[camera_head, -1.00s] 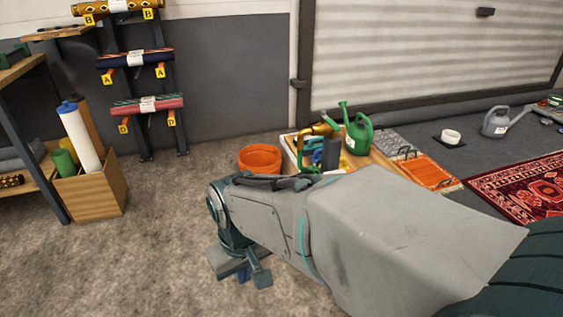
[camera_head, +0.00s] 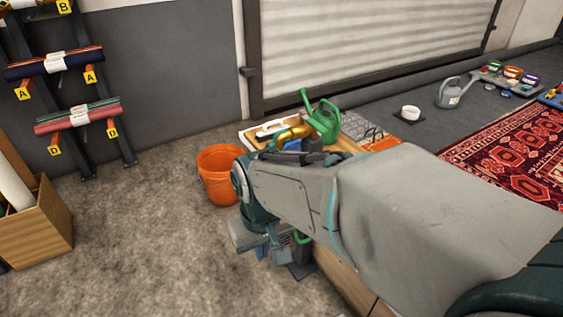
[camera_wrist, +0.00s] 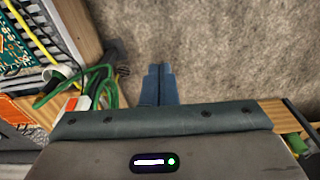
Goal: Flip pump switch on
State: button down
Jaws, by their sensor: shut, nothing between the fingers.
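I cannot make out a pump switch in either current view. In the head view, a small dark and green object (camera_head: 302,250) stands on the floor just right of my gripper, partly hidden behind it; I cannot tell whether it is the pump. My gripper (camera_head: 262,254) hangs low over the carpet, mostly hidden by my own arm. In the wrist view my gripper's blue fingers (camera_wrist: 158,72) are together and empty, pointing at bare carpet. A green part (camera_wrist: 298,144) shows at the lower right edge, beside my wrist.
An orange bucket (camera_head: 214,180) stands left of my forearm. A patterned rug (camera_head: 500,150) lies right. Green looped handles (camera_wrist: 100,85) are left of the fingers. Carpet at left is free.

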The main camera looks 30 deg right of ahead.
jog(key=w+d+f+m+t+y, duration=0.2)
jog(key=w+d+f+m+y, duration=0.3)
jog(key=m, duration=1)
jog(key=w+d+f+m+t+y, duration=0.3)
jog(key=m+y, duration=0.4)
jog(key=m, duration=0.8)
jog(key=s+d+f+m+t+h, duration=0.1)
jog(key=d+f+m+t+h, duration=0.2)
jog(key=d+m, duration=0.4)
jog(key=s+d+f+m+t+h+p, duration=0.1)
jog(key=d+f+m+t+h, duration=0.2)
jog(key=d+m, duration=0.5)
jog(key=s+d+f+m+t+h, duration=0.1)
jog(key=d+f+m+t+h, duration=0.3)
jog(key=d+m, duration=0.4)
jog(key=shift+d+f+h, duration=0.35)
jog(key=shift+f+h, duration=0.05)
jog(key=shift+f, duration=0.05)
jog(key=w+a+f+b, duration=0.1)
jog(key=w+b, duration=0.3)
jog(key=w, duration=0.9)
jog(key=shift+w+f, duration=0.35)
jog(key=shift+f, duration=0.1)
